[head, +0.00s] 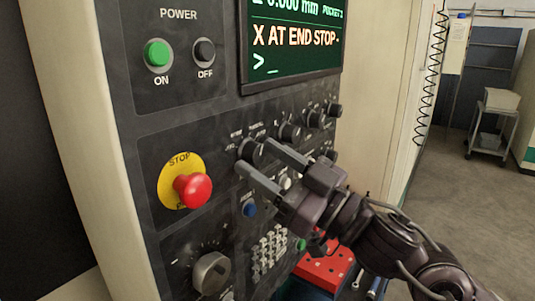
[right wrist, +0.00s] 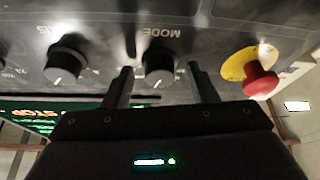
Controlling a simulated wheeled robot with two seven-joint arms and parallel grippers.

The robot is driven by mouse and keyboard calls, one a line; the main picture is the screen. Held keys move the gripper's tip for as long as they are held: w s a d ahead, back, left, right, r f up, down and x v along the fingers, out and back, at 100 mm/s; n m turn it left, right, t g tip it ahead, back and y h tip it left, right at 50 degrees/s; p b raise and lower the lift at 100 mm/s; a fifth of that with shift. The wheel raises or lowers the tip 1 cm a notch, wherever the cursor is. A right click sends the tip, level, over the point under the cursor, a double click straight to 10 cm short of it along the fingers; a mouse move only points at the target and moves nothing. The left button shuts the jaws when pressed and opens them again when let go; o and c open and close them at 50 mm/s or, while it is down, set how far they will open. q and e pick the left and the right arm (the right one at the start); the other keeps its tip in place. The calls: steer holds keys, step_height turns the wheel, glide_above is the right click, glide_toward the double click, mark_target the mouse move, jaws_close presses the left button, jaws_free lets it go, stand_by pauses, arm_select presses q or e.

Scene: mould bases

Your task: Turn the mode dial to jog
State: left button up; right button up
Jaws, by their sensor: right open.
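The mode dial (head: 249,150) is a black knob with a white pointer line on the dark control panel. In the right wrist view the mode dial (right wrist: 160,66) sits between the two fingers, under an upside-down "MODE" label, with its pointer line towards the bottom of the picture. My right gripper (head: 257,157) is open, with one finger on each side of the dial and visible gaps to it in the wrist view. The small position labels around the dial are too small to read surely. My left gripper is not in view.
A red stop button (head: 193,188) on a yellow disc is left of the dial. More black knobs (head: 289,132) run to its right. A screen (head: 292,40) reading "X AT END STOP" is above. A grey handwheel (head: 211,272) and small buttons (head: 270,250) are below.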

steer(key=c, duration=1)
steer(key=shift+f+n+g, duration=0.1)
steer(key=shift+n+g, duration=0.2)
steer(key=shift+n, duration=0.2)
steer(key=n+g+b, duration=0.1)
steer(key=n, duration=0.1)
steer(key=shift+w+d+n+y, duration=0.1)
steer(key=shift+w+n+y, duration=0.05)
steer(key=shift+n+y, duration=0.25)
steer(key=n+g+b, duration=0.1)
steer(key=n, duration=0.2)
steer(key=n+g+b, duration=0.1)
steer(key=n+g, duration=0.1)
steer(key=n, duration=0.1)
steer(key=shift+w+d+r, duration=0.1)
steer(key=shift+r, duration=0.1)
steer(key=n+g, duration=0.1)
steer(key=n, duration=0.1)
steer(key=n+g+b, duration=0.1)
steer(key=n, duration=0.2)
steer(key=shift+w+r+h, duration=0.1)
steer(key=shift+r+h, duration=0.1)
steer(key=shift+h, duration=0.2)
steer(key=shift+r+n+g+h, duration=0.1)
steer(key=shift+n+g+h, duration=0.2)
steer(key=shift+n, duration=0.8)
steer(key=shift+r+n+g+h, duration=0.1)
steer(key=shift+n+h, duration=0.3)
steer(key=shift+n, duration=0.7)
